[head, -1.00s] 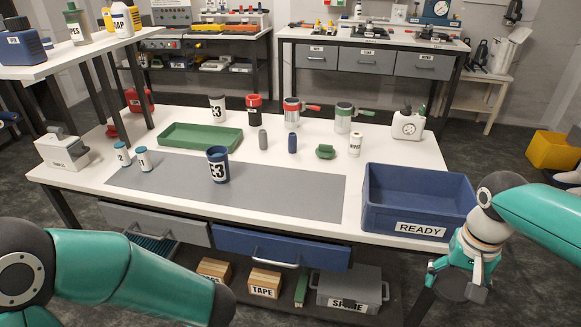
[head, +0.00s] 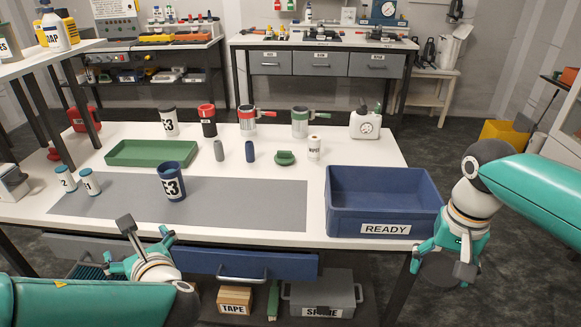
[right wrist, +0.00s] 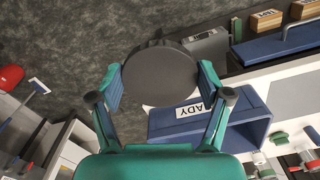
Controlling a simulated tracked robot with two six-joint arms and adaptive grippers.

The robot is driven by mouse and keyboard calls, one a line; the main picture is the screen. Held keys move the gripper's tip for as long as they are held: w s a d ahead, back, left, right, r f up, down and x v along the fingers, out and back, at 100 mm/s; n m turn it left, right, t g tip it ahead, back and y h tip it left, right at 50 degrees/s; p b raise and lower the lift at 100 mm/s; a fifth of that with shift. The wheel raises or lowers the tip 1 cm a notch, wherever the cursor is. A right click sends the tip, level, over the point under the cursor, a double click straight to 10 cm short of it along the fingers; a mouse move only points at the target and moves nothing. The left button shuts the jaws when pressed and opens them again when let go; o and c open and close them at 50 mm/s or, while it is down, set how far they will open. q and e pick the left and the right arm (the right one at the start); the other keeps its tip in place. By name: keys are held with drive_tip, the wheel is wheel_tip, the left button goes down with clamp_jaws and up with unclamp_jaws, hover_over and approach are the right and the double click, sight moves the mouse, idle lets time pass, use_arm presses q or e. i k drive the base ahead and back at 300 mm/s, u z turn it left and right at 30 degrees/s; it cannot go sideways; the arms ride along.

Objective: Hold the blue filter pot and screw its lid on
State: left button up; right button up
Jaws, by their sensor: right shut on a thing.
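The blue filter pot (head: 173,184), marked E3, stands upright and open-topped on the grey mat. My right gripper (head: 440,262) is shut on a dark round lid (head: 436,270), out past the bench's front right corner, beside the blue READY crate and far from the pot. In the right wrist view the lid (right wrist: 160,80) sits between the two fingers (right wrist: 160,88), with its flat face showing. My left gripper (head: 146,232) is open and empty at the front edge of the bench, below and left of the pot, not touching it.
The blue READY crate (head: 385,230) stands empty at the bench's right end. A green tray (head: 150,163) lies behind the mat (head: 250,215). Small bottles, a green lid-like piece (head: 285,158) and several canisters stand towards the back. The mat right of the pot is clear.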

sight(172, 183)
drive_tip(key=i, duration=0.9)
drive_tip(key=u, duration=0.05)
